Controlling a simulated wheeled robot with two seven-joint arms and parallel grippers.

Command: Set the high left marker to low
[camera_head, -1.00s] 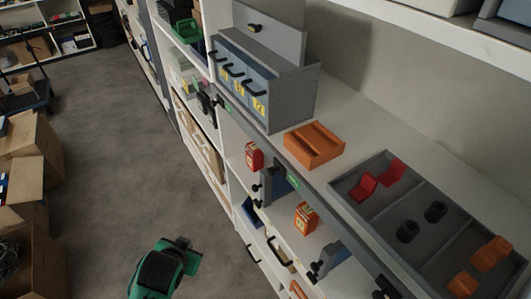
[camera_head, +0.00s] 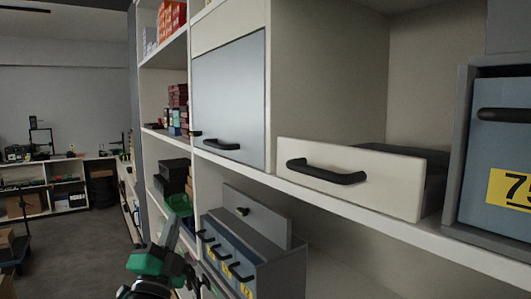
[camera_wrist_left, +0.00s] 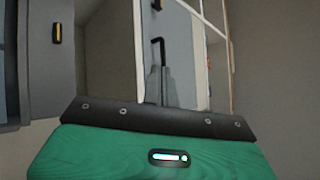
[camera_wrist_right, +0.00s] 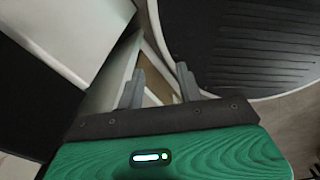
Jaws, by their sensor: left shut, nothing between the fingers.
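A small black marker with a yellow mark (camera_head: 243,211) sits on the upright grey panel (camera_head: 262,222) above the grey drawer unit. The marker also shows at the upper left of the left wrist view (camera_wrist_left: 57,33). My left gripper (camera_head: 174,222) is shut and empty, left of the panel and apart from it. Its closed fingers (camera_wrist_left: 158,85) also show in the left wrist view. My right gripper (camera_wrist_right: 160,80) is out of the head view; its two fingers stand apart with nothing between them. I cannot tell which other markers on the shelf count as left.
A blue-grey flap door (camera_head: 230,95) with a black handle and a partly open white drawer (camera_head: 350,178) are above the drawer unit. A blue drawer box (camera_head: 500,150) stands at right. Black boxes (camera_head: 172,175) fill a shelf behind my left gripper.

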